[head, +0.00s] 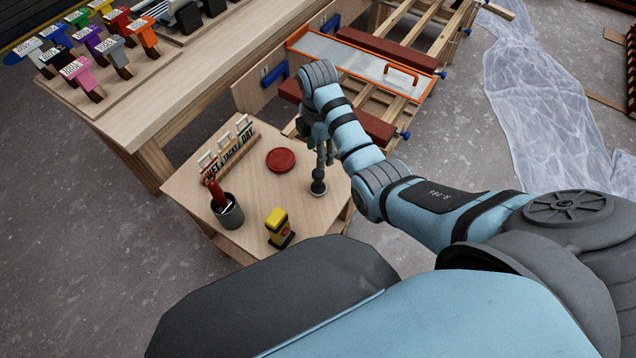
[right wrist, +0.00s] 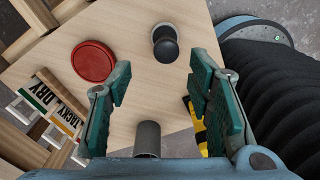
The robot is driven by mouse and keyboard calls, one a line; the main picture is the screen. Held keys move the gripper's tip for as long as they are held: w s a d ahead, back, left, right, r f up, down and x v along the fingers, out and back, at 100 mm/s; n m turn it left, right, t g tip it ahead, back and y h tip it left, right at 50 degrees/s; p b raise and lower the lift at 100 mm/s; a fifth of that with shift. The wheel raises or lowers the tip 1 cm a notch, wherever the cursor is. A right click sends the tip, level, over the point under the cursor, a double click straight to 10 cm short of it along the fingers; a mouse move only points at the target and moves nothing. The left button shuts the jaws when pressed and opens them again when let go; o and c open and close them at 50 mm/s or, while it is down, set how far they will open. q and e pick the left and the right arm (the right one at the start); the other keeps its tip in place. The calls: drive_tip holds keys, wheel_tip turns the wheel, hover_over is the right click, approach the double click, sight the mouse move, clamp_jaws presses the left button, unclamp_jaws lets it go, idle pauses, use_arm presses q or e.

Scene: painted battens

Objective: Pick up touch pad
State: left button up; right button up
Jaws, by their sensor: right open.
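A small round pad with a black knob on top (head: 318,187), which I take for the touch pad, stands upright on the right part of a small wooden table (head: 245,178). In the right wrist view the pad (right wrist: 165,44) shows whole, beyond the fingertips and apart from them. My right gripper (head: 325,155) hangs over the table close to the pad, partly hidden by its own arm. In the right wrist view its green-padded fingers (right wrist: 157,85) are spread with nothing between them. My left gripper is not in view.
A red disc (head: 281,160), a rack of WET, TACKY and DRY cards (head: 232,147), a dark cup (head: 228,211) holding a red-handled tool and a yellow-black object (head: 279,228) share the tabletop. A workbench (head: 170,100) and a batten frame (head: 400,60) stand behind.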

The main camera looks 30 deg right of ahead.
sight(318, 180)
drive_tip(key=f+b, duration=0.1)
drive_tip(key=f, duration=0.3)
drive_tip(key=f+b, duration=0.2)
drive_tip(key=f, duration=0.2)
drive_tip(key=s+f+b, duration=0.1)
drive_tip(key=f, duration=0.3)
drive_tip(key=shift+a+f, duration=0.15)
drive_tip(key=shift+f, duration=0.2)
drive_tip(key=shift+r, duration=0.1)
clamp_jaws()
